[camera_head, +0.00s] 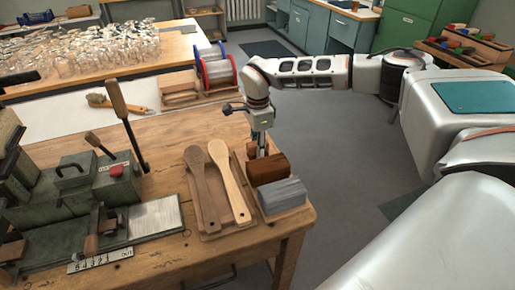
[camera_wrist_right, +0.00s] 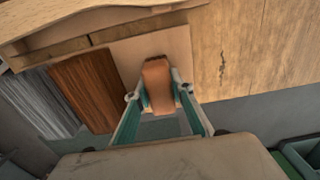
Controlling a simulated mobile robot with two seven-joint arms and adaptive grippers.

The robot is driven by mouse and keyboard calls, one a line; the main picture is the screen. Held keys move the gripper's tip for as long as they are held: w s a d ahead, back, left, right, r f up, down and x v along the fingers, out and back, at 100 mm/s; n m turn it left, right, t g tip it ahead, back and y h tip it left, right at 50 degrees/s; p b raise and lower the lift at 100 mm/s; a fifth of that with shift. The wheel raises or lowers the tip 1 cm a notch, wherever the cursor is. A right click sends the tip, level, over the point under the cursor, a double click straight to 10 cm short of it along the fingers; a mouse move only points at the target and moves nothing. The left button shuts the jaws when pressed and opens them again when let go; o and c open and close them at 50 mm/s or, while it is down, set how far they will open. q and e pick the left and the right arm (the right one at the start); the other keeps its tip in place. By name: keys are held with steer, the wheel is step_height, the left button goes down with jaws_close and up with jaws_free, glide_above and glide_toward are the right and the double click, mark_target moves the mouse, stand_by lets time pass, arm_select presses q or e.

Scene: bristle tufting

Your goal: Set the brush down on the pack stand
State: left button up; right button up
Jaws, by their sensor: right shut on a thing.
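My right gripper (camera_head: 259,150) is low over the far end of the row of packs at the table's right edge. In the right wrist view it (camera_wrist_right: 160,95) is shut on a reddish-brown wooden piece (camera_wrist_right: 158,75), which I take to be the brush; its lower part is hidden. Behind the piece is a bare tan panel (camera_wrist_right: 125,55), which looks like part of the pack stand. I cannot tell whether the piece touches it. A brown pack (camera_head: 268,169) and a grey pack (camera_head: 283,195) stand beside it. My left gripper is not in view.
Two wooden paddle-shaped pieces (camera_head: 240,195) lie on a wooden tray (camera_head: 212,234) left of the packs. A green machine (camera_head: 75,190) with an upright lever fills the left. Another brush (camera_head: 125,104) lies farther back. Red-flanged spools (camera_head: 215,72) stand behind.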

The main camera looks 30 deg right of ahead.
steer(key=shift+r, duration=0.1)
steer(key=o, duration=1.1)
steer(key=shift+f, duration=0.2)
steer(key=shift+c, duration=0.2)
step_height(320, 180, up, 12)
steer(key=shift+r+p, duration=0.2)
steer(key=shift+p, duration=0.55)
